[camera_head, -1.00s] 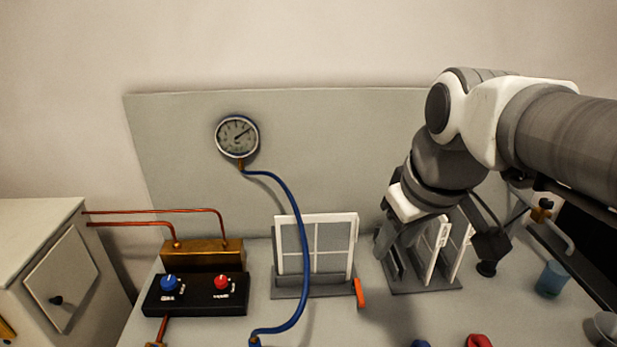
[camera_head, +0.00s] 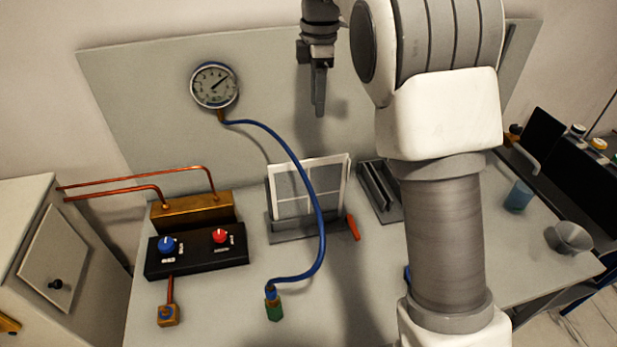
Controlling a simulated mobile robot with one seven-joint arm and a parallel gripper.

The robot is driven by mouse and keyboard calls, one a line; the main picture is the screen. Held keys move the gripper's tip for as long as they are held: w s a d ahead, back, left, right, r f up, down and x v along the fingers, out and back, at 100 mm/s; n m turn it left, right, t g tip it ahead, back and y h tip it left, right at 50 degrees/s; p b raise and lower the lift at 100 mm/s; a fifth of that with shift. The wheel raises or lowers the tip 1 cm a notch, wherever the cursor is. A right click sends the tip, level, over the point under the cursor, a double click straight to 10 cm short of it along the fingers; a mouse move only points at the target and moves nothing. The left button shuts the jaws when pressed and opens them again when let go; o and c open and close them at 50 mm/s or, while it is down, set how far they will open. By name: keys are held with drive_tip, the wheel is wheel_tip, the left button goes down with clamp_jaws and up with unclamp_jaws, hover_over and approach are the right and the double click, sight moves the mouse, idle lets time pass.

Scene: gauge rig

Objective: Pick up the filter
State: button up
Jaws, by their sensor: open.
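A white-framed panel with crossbars (camera_head: 296,200), which looks like the filter, stands upright in a grey slotted base (camera_head: 290,235) left of my arm. The blue hose crosses in front of its right part. My gripper (camera_head: 319,106) is open and empty, up in front of the backboard, above and slightly right of the panel and apart from it. Its fingers point down and show nearly edge-on. A second grey slotted stand (camera_head: 376,193) is right of the panel. Its visible slots hold no panel; my arm hides its right part.
The blue hose (camera_head: 318,215) runs from the gauge (camera_head: 214,86) to a green fitting (camera_head: 273,309). An orange bar (camera_head: 352,227) lies beside the panel's base. A knob box (camera_head: 197,251) is left. A blue cup (camera_head: 519,196) and grey bowl (camera_head: 572,238) stand right.

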approach(310, 160)
wheel_tip(310, 160, down, 5)
drive_tip(key=shift+n, duration=0.3)
wheel_tip(310, 160, down, 5)
drive_tip(key=shift+w+a+r, duration=0.1)
drive_tip(key=shift+a+r, duration=0.1)
drive_tip(key=shift+f, duration=0.55)
clamp_jaws()
